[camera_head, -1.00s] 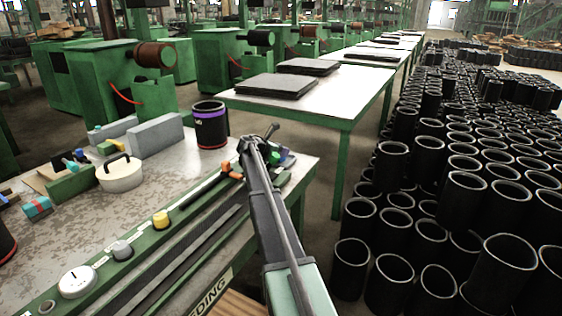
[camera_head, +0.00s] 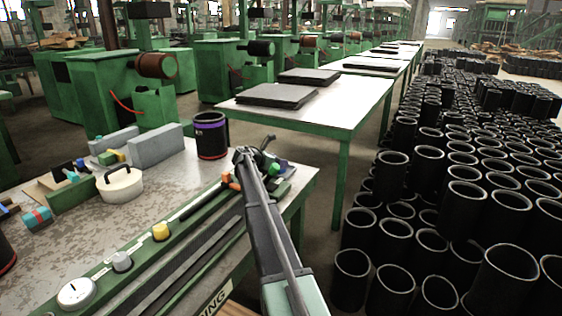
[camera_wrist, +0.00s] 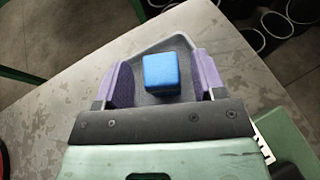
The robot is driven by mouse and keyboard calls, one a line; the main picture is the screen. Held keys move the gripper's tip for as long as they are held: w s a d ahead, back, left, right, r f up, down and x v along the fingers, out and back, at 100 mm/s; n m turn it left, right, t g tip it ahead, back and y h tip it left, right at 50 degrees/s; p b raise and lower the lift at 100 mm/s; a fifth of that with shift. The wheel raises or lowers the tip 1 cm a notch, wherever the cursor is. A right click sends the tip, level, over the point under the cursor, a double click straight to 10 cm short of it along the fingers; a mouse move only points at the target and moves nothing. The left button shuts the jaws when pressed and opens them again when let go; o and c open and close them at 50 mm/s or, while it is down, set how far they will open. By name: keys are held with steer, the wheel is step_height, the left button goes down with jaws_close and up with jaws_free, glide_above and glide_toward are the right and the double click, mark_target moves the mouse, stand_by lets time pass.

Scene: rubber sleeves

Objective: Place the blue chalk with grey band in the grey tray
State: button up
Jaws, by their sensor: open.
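In the wrist view a plain blue block (camera_wrist: 161,73), likely the blue chalk, lies between my gripper's fingers. No grey band shows on its visible faces. A flat grey surface with a pale rim, likely the grey tray (camera_wrist: 150,50), lies under and around it. My gripper (camera_wrist: 163,78) is open, with one purple-padded finger on each side of the block and gaps between. I cannot tell the height of the fingers above the tray. In the head view my arm hides most of the gripper and the block at the table's right corner.
A black cup with a purple band (camera_head: 211,136) stands near the table's back edge. A cream lidded pot (camera_head: 120,187), a grey block (camera_head: 155,146) and a red-striped teal block (camera_head: 37,219) are to the left. A green rail with a yellow knob (camera_head: 160,231) runs along the front.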

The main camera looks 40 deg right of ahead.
steer(key=p+v, duration=0.3)
steer(key=v, duration=0.6)
steer(key=shift+a+r, duration=0.2)
steer(key=shift+a, duration=0.25)
stand_by(0.7)
